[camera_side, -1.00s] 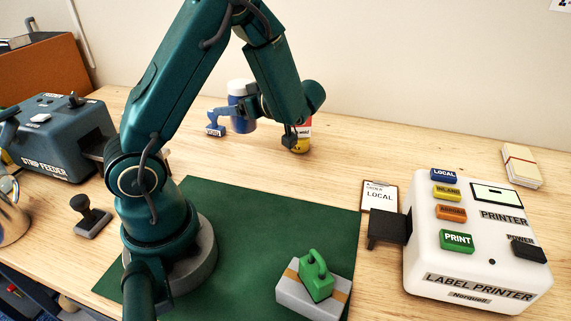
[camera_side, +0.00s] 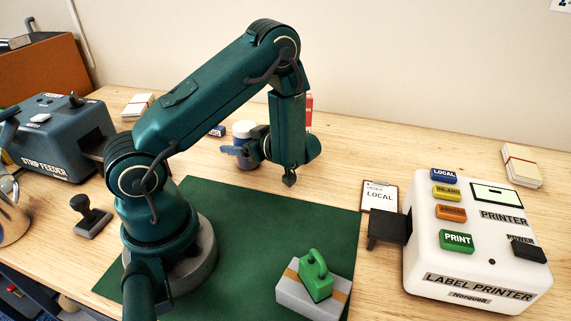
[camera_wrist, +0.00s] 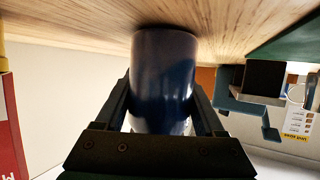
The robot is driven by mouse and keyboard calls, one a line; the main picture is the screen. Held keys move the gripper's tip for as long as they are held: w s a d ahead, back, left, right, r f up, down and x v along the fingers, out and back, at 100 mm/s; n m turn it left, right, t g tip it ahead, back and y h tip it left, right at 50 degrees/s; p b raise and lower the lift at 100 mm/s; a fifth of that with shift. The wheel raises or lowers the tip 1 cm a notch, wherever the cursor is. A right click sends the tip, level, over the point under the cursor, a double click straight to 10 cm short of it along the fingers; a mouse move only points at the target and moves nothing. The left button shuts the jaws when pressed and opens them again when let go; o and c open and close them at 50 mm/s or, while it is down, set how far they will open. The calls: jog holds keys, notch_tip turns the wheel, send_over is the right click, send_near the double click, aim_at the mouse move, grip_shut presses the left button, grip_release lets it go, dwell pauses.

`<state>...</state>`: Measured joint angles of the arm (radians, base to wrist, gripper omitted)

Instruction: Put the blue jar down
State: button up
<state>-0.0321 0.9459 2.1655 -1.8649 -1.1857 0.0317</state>
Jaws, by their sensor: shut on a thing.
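The blue jar (camera_side: 246,157) with a white lid (camera_side: 243,130) is upright over the wooden table, just behind the green mat's far edge. My gripper (camera_side: 246,149) is shut on its sides, reaching in from the right. In the wrist view, where the table shows at the top, the blue jar (camera_wrist: 165,80) fills the space between both fingers. Its base end is at or very near the wood; I cannot tell whether it touches.
A label printer (camera_side: 475,250) stands right, a strip feeder (camera_side: 50,135) left. A blue-labelled item (camera_side: 217,131) and a red carton (camera_side: 309,112) are behind my arm. Bare table lies right of the jar.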

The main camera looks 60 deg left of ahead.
jog(key=o, duration=1.5)
jog(key=shift+f, duration=0.1)
jog(key=shift+o, duration=0.2)
